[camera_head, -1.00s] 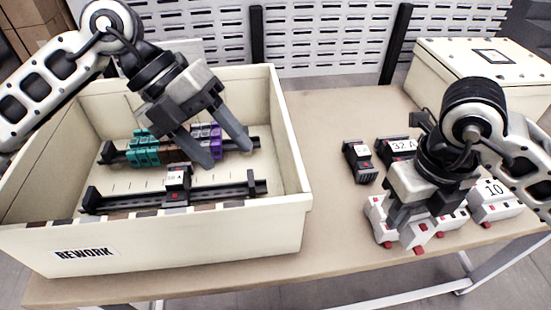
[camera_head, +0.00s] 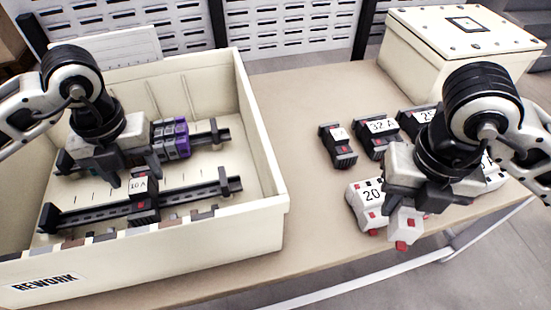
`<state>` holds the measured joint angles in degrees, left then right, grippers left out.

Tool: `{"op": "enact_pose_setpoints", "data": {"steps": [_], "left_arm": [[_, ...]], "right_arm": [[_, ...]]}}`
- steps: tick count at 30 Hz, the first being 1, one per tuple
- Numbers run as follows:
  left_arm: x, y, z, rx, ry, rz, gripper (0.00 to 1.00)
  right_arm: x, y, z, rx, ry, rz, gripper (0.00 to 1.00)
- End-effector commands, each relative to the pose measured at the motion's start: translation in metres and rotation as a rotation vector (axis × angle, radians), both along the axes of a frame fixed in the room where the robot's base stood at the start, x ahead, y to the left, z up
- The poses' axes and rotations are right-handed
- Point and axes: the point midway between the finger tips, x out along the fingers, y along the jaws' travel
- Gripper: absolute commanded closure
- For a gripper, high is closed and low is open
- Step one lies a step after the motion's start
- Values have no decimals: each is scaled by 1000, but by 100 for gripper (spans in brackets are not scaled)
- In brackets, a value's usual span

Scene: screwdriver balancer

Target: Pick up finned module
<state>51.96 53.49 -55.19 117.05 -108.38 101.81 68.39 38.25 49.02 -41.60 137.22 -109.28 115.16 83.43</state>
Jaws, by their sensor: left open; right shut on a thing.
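I cannot tell for certain which part is the finned module. A dark module with a ridged front (camera_head: 337,145) stands on the table right of the box. A dark module marked 10 A (camera_head: 142,192) sits on the near rail in the box. Purple modules (camera_head: 176,138) sit on the far rail. My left gripper (camera_head: 128,178) is open and low inside the box, just left of the 10 A module; it hides most of the teal modules. My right gripper (camera_head: 405,203) is shut on a white module (camera_head: 404,227) with a red tab, at the front of the white group.
The REWORK box (camera_head: 268,190) has high walls around the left arm. A white module marked 20 (camera_head: 368,200) and dark modules marked 32 A (camera_head: 377,135) and 25 (camera_head: 415,120) crowd the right gripper. A lidded box (camera_head: 460,50) stands at the back right.

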Motion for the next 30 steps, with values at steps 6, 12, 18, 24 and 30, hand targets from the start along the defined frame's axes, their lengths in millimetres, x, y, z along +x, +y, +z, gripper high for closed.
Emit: {"op": "enact_pose_setpoints", "data": {"steps": [6,12,18,24,30], "left_arm": [[-10,0,-32,0,6,1,42],[-10,0,-45,-1,3,0,42],[-9,0,-45,0,2,0,47],[-9,0,-45,0,2,0,100],[-9,0,-44,-1,1,0,100]], "right_arm": [[0,0,6,0,-1,1,95],[0,0,7,1,-1,1,95],[0,0,6,0,-1,1,95],[0,0,6,0,-1,1,95],[0,0,6,0,-1,1,95]]}}
